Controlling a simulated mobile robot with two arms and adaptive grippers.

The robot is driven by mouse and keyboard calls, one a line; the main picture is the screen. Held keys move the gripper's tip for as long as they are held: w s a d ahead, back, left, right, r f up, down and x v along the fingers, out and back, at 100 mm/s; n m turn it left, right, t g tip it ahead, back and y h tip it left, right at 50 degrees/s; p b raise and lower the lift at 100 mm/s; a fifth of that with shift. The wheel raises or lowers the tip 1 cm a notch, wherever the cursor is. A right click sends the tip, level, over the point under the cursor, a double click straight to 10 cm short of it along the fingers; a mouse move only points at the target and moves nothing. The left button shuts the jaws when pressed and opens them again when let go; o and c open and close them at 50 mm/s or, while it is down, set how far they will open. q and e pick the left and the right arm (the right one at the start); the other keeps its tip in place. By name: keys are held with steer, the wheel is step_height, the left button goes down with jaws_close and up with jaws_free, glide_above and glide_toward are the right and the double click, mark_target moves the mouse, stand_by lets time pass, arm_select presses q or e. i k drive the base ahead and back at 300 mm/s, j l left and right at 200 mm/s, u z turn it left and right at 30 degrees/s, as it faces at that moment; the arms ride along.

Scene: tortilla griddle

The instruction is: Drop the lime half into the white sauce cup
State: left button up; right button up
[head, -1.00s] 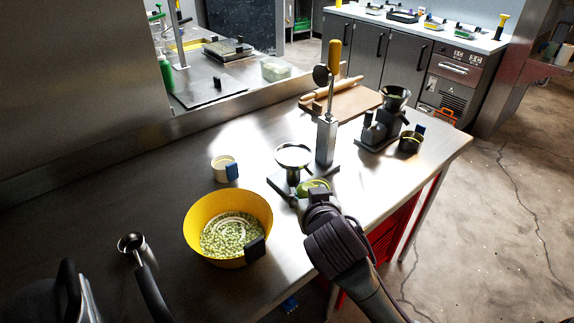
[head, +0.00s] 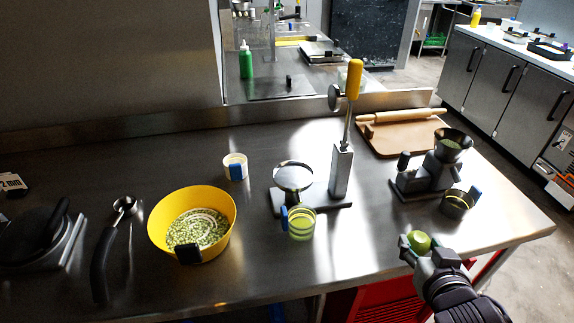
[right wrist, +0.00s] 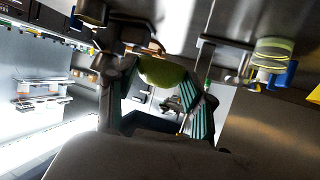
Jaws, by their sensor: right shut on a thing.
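The lime half (head: 418,241) is a small green piece in my right gripper (head: 416,246), held up near the table's front right edge. In the right wrist view the lime half (right wrist: 164,72) sits between the two fingers (right wrist: 158,95), which are shut on it. The white sauce cup (head: 235,161) is a small cream-white cup with a blue tab. It stands upright on the table behind the yellow bowl, well to the left of my right gripper. My left gripper is not in view.
Between gripper and cup stand a clear cup with yellow-green bands (head: 301,228), a round-topped stand (head: 293,178) and a tall metal post (head: 341,172). The yellow bowl (head: 160,222) is left. A grinder (head: 440,172) and dark cup (head: 456,206) are behind the gripper.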

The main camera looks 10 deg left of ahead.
mark_target(240, 160)
steer(key=l+u, duration=0.55)
steer(key=u, duration=0.2)
steer(key=l+u, duration=0.4)
steer(key=k+l+u, duration=0.1)
steer(key=u, duration=0.25)
steer(key=i+l+u, duration=0.2)
steer(key=u, duration=0.2)
steer(key=i+l+u, duration=0.1)
steer(key=l+u, duration=0.3)
steer(key=j, duration=0.1)
